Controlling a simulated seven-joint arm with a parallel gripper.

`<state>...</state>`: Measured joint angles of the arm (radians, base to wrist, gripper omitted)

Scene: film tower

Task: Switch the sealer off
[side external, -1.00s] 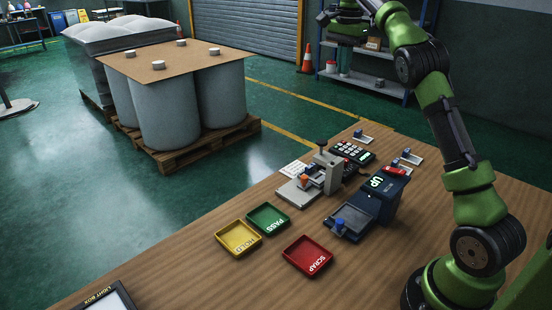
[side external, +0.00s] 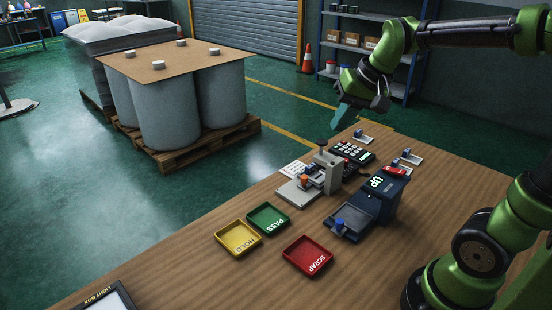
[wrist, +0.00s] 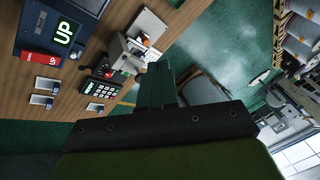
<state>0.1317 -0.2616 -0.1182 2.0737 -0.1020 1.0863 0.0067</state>
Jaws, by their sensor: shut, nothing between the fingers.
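A dark blue machine (side external: 388,198) with a lit green "UP" sign stands on the bench and appears to be the sealer. It has a red labelled bar (side external: 394,171) on top and a flat front bed (side external: 352,222). In the wrist view the red bar (wrist: 41,58) lies beside the "UP" sign (wrist: 64,32). I cannot tell which part is its switch, or its position. My gripper (side external: 342,117) is shut and empty, in the air above the far edge of the bench, behind and left of the machine. Its teal fingers (wrist: 161,88) also show in the wrist view.
A grey press (side external: 322,172) and a dark keypad (side external: 352,152) stand between my gripper and the blue machine. Small blue switches on white plates (side external: 411,158) are nearby. Yellow (side external: 238,253), green (side external: 268,231) and red (side external: 307,271) trays lie in front.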

